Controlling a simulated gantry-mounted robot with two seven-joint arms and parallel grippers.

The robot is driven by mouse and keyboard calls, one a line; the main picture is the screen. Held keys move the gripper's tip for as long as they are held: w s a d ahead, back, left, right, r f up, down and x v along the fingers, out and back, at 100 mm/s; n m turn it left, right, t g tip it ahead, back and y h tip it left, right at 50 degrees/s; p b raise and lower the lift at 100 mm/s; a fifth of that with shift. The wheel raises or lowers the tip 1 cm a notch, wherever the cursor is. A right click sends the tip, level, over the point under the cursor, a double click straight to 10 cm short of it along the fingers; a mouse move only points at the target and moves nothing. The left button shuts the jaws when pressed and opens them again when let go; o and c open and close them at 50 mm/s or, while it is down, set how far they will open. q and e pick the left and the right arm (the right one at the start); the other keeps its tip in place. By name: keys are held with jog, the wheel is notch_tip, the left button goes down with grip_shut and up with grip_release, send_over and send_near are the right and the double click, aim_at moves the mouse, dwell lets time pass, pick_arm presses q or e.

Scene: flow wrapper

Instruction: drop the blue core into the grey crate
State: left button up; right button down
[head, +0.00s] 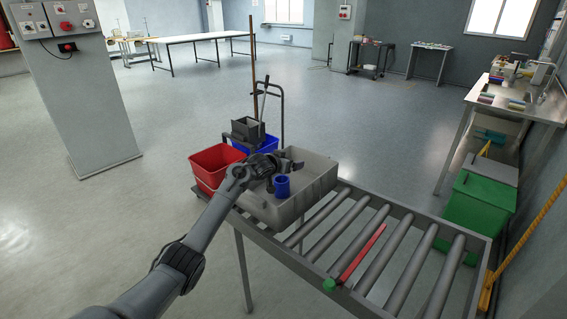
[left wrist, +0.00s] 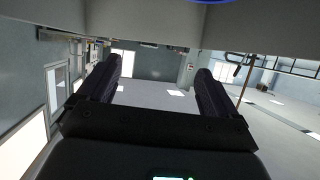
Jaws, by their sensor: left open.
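The grey crate (head: 318,193) stands on the left end of the roller conveyor, its open top facing up. The blue core (head: 282,188), a short upright cylinder, shows within the crate's outline, just below my left gripper (head: 290,165). I cannot tell whether it rests on the crate floor. In the left wrist view a sliver of blue (left wrist: 212,1) shows at the top edge, by the grey crate wall (left wrist: 150,22). My left gripper's fingers (left wrist: 159,88) are spread apart with nothing between them. My right gripper is not in view.
A red stick with a green end (head: 361,255) lies across the conveyor rollers (head: 405,262). A red bucket (head: 213,167) and a blue bucket (head: 268,143) stand on a cart behind the crate. A green bin (head: 478,215) is right of the conveyor.

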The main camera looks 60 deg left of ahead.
pick_arm(q)
jog(key=p+v, duration=0.3)
jog(key=v, duration=0.7)
jog(key=shift+s+d+p, duration=0.2)
jog(key=shift+s+p, duration=0.1)
jog(key=shift+p, duration=0.05)
jog(key=shift+r, duration=0.15)
